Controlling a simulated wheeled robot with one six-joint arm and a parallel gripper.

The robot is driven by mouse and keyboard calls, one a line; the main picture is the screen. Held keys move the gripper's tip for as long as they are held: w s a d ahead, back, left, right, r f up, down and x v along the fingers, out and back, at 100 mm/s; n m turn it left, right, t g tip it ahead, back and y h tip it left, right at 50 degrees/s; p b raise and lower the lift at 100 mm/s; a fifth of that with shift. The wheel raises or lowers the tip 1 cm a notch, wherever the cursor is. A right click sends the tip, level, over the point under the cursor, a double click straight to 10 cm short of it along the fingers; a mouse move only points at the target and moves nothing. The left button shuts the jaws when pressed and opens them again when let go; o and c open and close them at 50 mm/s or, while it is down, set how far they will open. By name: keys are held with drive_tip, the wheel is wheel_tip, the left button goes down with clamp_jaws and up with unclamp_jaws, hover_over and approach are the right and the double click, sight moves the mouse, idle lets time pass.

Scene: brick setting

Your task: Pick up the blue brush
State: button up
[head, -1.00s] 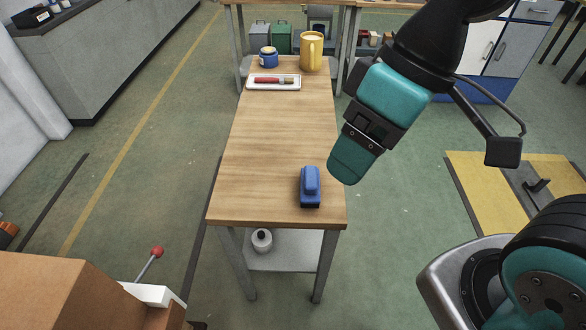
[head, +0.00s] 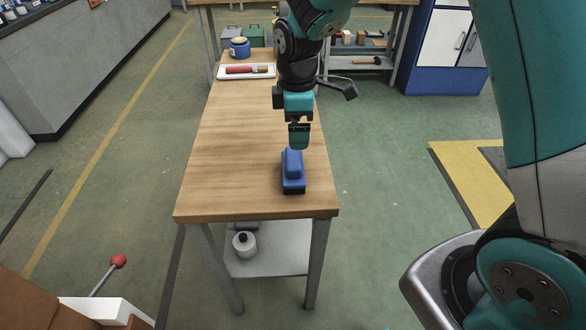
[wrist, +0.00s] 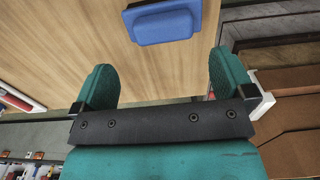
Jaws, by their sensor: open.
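The blue brush (head: 293,171) lies on the wooden table (head: 235,170) near its front right corner, with its blue handle up and a dark strip at its near end. My gripper (head: 299,140) hangs over the table just behind the brush in the head view. In the wrist view my gripper (wrist: 165,82) has its two green fingers wide apart with nothing between them.
A white tray (head: 222,74) with a red-handled brush (head: 245,69) and a blue jar (head: 240,47) stand at the table's far end. The left and middle of the tabletop are clear.

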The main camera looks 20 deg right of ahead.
sight(293, 156)
wheel_tip(293, 156, down, 4)
drive_tip(key=shift+a+f+p, duration=0.25)
drive_tip(key=shift+f, duration=1.15)
drive_tip(key=shift+a+f+p, duration=0.2)
drive_tip(key=shift+f+p, duration=0.05)
drive_tip(key=shift+f, duration=1.1)
drive_tip(key=shift+c, duration=0.5)
drive_tip(key=c, duration=0.6)
